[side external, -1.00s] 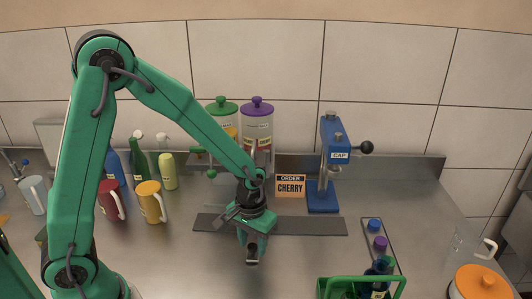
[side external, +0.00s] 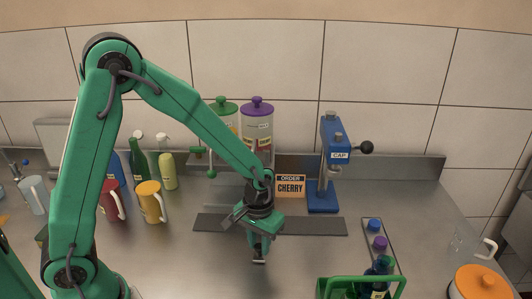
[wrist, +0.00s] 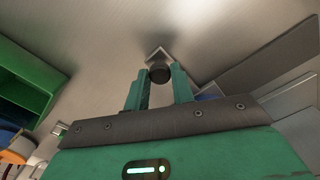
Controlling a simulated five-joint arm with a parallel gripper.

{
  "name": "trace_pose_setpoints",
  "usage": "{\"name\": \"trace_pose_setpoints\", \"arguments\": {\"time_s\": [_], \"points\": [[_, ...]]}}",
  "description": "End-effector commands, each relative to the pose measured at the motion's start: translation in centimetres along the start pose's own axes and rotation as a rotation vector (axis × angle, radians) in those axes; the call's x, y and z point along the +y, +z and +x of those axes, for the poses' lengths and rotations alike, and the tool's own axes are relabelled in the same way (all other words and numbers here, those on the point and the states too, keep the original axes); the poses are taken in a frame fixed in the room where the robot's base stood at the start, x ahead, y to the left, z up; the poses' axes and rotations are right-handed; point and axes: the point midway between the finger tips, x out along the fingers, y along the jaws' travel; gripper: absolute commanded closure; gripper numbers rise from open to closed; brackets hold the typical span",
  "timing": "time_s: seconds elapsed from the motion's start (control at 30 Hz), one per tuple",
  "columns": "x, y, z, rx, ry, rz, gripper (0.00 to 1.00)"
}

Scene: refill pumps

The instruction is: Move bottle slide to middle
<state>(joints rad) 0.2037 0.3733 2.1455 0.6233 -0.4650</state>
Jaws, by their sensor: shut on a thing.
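In the wrist view, my gripper's two green fingers (wrist: 159,88) are shut on a dark round knob (wrist: 160,73). A small pale square piece (wrist: 157,54) shows just beyond the knob. The knob appears to be the bottle slide's handle, but my gripper and wrist hide most of the slide in the side view. No bottle can be made out on the slide.
Two canisters, one green-lidded (side external: 222,106) and one purple-lidded (side external: 257,108), stand behind the rail. The blue cap press (side external: 323,195) and the order sign reading CHERRY (side external: 290,186) are to the right. A green crate (side external: 340,286) with bottles is front right; mugs (side external: 150,203) stand left.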

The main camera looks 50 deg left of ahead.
Motion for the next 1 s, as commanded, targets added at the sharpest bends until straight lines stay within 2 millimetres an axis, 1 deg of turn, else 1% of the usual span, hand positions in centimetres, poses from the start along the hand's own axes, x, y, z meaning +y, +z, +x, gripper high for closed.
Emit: {"name": "trace_pose_setpoints", "arguments": {"time_s": [0.7,1.0], "points": [[3.5,-2.1,-0.1,0.003,0.002,0.001,0.9],[3.9,-2.3,-0.1,0.004,0.002,0.0,0.9]]}}
